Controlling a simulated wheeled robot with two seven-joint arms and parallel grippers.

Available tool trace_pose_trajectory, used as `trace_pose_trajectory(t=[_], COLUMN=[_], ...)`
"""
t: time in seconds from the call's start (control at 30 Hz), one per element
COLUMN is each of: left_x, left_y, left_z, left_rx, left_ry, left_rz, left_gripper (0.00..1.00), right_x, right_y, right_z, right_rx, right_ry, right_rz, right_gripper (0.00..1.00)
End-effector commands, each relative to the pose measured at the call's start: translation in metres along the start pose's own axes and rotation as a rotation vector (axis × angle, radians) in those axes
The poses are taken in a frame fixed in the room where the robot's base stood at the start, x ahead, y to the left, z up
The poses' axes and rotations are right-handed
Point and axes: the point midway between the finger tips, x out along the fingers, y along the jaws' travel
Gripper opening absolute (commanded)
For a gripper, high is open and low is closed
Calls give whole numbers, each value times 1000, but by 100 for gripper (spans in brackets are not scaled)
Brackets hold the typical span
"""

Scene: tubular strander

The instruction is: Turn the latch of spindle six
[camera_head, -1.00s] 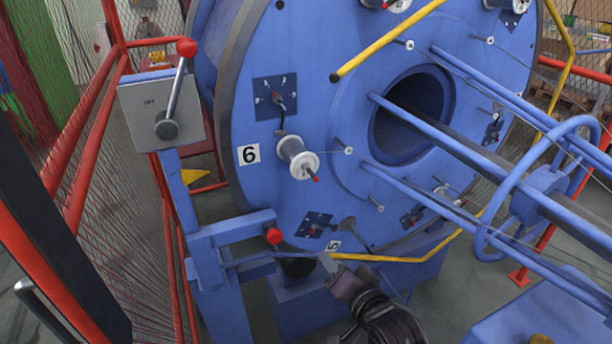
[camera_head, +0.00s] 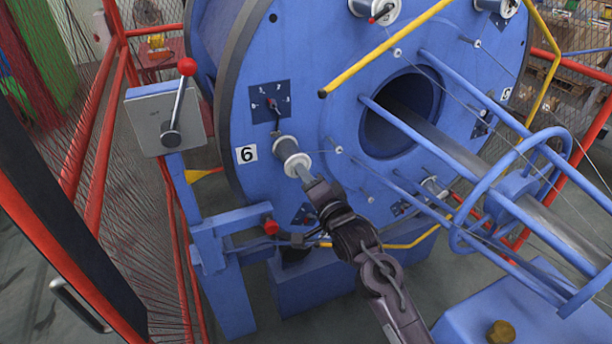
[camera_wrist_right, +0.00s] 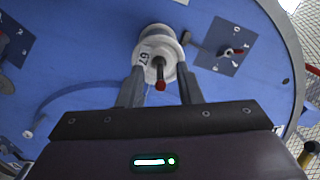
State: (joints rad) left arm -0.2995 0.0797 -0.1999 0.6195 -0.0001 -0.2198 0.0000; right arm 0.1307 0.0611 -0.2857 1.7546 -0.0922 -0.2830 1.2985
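Spindle six is a white and grey spool (camera_head: 288,153) beside the label 6 (camera_head: 246,154) on the big blue disc (camera_head: 320,60). It also shows in the right wrist view (camera_wrist_right: 157,42). A small dark latch with a red tip (camera_wrist_right: 160,84) sticks out from its middle; in the head view my gripper hides it. My right gripper (camera_head: 308,176) is at the spool's front end. In the right wrist view my right gripper (camera_wrist_right: 160,90) is open, one finger on either side of the latch, with visible gaps. My left gripper is not in view.
A dial plate (camera_head: 270,102) with a red-tipped pointer sits above the spool. A yellow bar (camera_head: 385,50) and blue rods (camera_head: 440,140) project to the right. A lever box (camera_head: 165,122) and red cage rails (camera_head: 95,150) stand left.

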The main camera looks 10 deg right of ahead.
Motion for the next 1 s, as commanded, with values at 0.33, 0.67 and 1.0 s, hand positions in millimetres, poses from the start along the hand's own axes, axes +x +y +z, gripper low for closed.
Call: trace_pose_trajectory(t=[0.33,0.67,1.0], left_x=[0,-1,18], left_y=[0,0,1], left_z=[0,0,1], left_rx=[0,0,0], left_ry=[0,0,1], left_rz=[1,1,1], left_gripper=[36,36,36], right_x=[4,4,4], right_y=[0,0,7], right_z=[0,0,4], right_rx=[0,0,-2], right_ry=[0,0,23], right_rz=[0,0,-55], right_gripper=[28,0,0])
